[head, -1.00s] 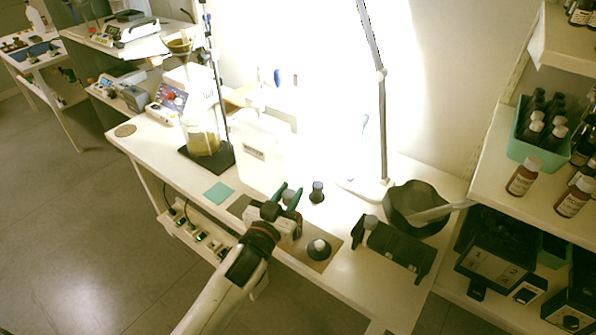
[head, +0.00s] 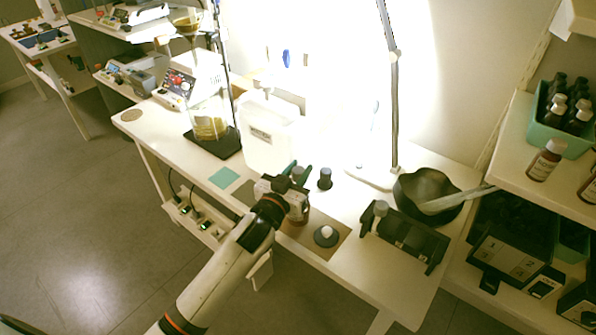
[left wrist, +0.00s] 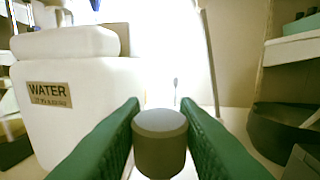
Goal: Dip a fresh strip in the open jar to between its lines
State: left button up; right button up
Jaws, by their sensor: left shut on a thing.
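My left gripper (head: 300,173) is over the bench, its green fingers on either side of a dark grey-brown cylindrical cap (left wrist: 160,145), which it grips. An amber jar (head: 299,213) shows just below the gripper in the head view, partly hidden by my wrist. I cannot tell whether the cap is on the jar or lifted from it. A separate dark-capped bottle (head: 325,178) stands just right of the gripper. A low dark round piece with a pale top (head: 326,235) sits on the brown mat (head: 300,237). I cannot make out a strip. My right gripper is out of view.
A white water container (head: 268,145) stands behind and left of the gripper. A black rack (head: 405,240) and a dark bowl (head: 412,188) are to the right, near a lamp stand (head: 393,110). A teal pad (head: 223,178) lies left. Shelves with bottles rise at far right.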

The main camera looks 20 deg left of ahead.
pick_arm(q)
jog(key=shift+f, duration=0.1)
dwell(0.7)
jog(key=shift+f+b, duration=0.95)
jog(key=shift+f, duration=0.4)
dwell(0.6)
jog(key=shift+f, duration=0.15)
dwell(0.8)
dwell(0.4)
jog(key=shift+r+p, duration=3)
